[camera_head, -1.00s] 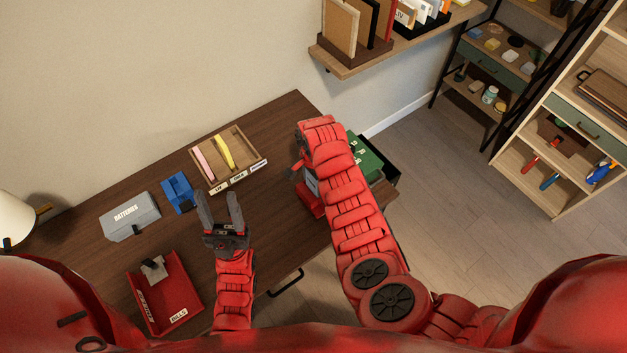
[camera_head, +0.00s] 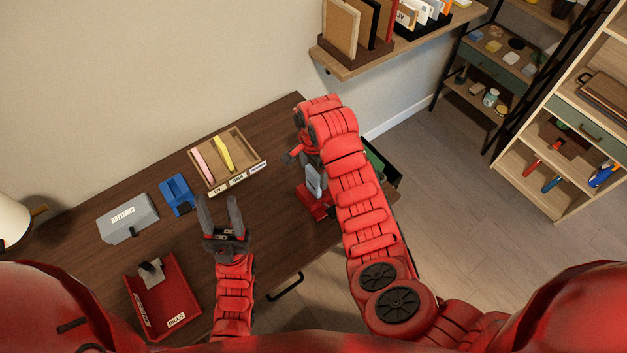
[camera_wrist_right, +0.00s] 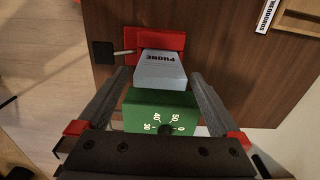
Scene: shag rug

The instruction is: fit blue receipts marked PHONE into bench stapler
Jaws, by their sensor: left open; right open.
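A grey-blue block marked PHONE (camera_wrist_right: 160,70) stands at a red device (camera_wrist_right: 175,38) with a rod and black knob. I take these as the receipts and stapler, but cannot tell how deep the block sits. In the head view the grey-blue block (camera_head: 314,183) and the red base (camera_head: 317,206) show left of my right arm. My right gripper (camera_wrist_right: 161,77) is open, its fingers flanking the block and a green dial box (camera_wrist_right: 160,112) in the picture; contact is unclear. My left gripper (camera_head: 220,205) is open and empty over the table.
A wooden tray (camera_head: 246,165) with pink and yellow slips stands at the back. A blue device (camera_head: 178,194), a grey BATTERIES box (camera_head: 128,218) and a red BILLS tray (camera_head: 180,290) are left. Bare tabletop lies around my left gripper.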

